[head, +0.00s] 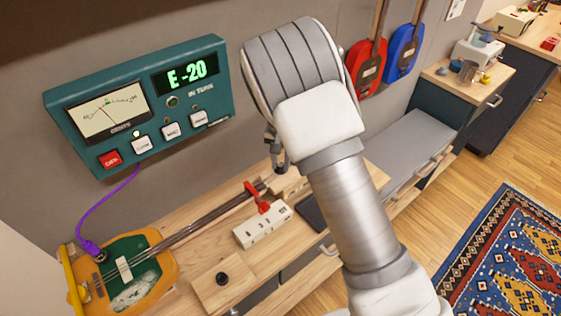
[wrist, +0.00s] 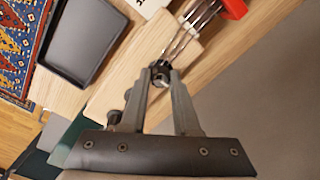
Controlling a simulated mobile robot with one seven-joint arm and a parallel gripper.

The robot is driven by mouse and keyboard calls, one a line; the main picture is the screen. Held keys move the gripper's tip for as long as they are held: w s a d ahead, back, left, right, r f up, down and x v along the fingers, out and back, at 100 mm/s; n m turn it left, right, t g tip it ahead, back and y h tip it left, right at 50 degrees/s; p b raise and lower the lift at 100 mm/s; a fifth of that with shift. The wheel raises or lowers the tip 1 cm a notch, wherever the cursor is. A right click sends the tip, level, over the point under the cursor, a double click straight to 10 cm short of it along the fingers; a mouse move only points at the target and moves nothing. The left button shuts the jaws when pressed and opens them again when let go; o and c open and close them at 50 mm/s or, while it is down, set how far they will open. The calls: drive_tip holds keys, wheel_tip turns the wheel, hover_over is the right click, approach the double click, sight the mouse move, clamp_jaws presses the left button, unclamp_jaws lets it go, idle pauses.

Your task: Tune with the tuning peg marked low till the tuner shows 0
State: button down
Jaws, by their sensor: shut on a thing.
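The tuner (head: 140,105) on the wall reads "E -20" in green on its display (head: 187,73). Its needle dial (head: 107,107) points left of centre. The stringed instrument (head: 150,250) lies on the workbench, with its neck running up and right toward my gripper (head: 277,160). In the wrist view my gripper (wrist: 161,78) is shut on a dark tuning peg (wrist: 160,72) at the edge of the wooden headstock (wrist: 185,40). Other pegs (wrist: 115,117) show beside the left finger. I can read no mark on the held peg. My arm hides most of the headstock in the head view.
A purple cable (head: 97,207) joins tuner and instrument. A dark tray (wrist: 85,40) lies near the headstock. Red and blue instruments (head: 405,50) hang on the wall.

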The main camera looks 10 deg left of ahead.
sight(281, 165)
idle(0.4)
drive_tip(key=m, duration=0.3)
drive_tip(key=shift+r+m+p, duration=0.1)
drive_tip(key=shift+m+p, duration=0.2)
drive_tip(key=shift+p, duration=0.05)
drive_tip(key=shift+m+p, duration=0.35)
drive_tip(key=shift+m, duration=1.65)
drive_tip(key=c, duration=0.7)
unclamp_jaws()
drive_tip(key=shift+o, duration=0.2)
wheel_tip(281, 165, up, 17)
drive_tip(key=shift+s+d+r, duration=0.15)
drive_tip(key=shift+r, duration=0.05)
